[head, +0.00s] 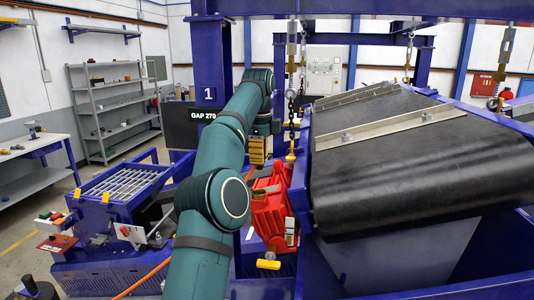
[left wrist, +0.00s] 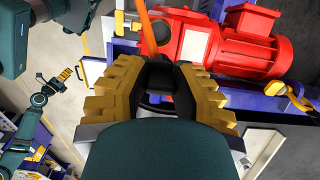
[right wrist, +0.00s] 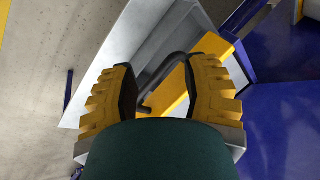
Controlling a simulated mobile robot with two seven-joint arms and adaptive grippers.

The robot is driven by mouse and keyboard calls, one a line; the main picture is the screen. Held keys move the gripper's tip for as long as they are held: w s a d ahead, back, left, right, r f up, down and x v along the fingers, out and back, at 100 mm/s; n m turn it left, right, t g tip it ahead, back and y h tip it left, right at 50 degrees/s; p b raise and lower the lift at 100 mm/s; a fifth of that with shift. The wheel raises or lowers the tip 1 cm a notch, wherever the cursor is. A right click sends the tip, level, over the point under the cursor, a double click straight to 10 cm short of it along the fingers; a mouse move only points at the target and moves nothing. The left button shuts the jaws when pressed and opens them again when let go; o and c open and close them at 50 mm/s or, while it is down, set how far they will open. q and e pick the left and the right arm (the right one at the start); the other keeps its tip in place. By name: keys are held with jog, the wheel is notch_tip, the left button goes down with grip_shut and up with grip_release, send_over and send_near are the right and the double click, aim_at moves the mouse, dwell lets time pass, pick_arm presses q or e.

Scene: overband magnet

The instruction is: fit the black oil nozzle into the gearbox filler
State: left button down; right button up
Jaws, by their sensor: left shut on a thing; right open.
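In the left wrist view the finned red motor (left wrist: 252,48) lies beyond my fingers. My left gripper (head: 257,152) is at the gearbox's upper end; its black pads (left wrist: 160,80) are shut on the black oil nozzle (left wrist: 160,66), mostly hidden between them. An orange hose (left wrist: 148,32) runs up from there. My right gripper (right wrist: 162,88) is open, with nothing held.
The wide black belt (head: 410,160) of the magnet fills the right. Chains (head: 291,100) hang near my left gripper. A blue stand with a grating (head: 122,184) is at left. In the right wrist view, a yellow bar (right wrist: 178,98) and dark bent handle lie beyond the fingers.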

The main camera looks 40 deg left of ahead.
aim_at(258, 167)
pick_arm(q)
jog(key=shift+s, duration=0.3)
jog(key=shift+w+a+f, duration=0.1)
jog(key=shift+w+f, duration=0.1)
jog(key=shift+f, duration=0.6)
jog(key=shift+s+f, duration=0.15)
jog(key=shift+f, duration=1.9)
jog(key=shift+f+b, duration=0.8)
jog(key=shift+f, duration=0.55)
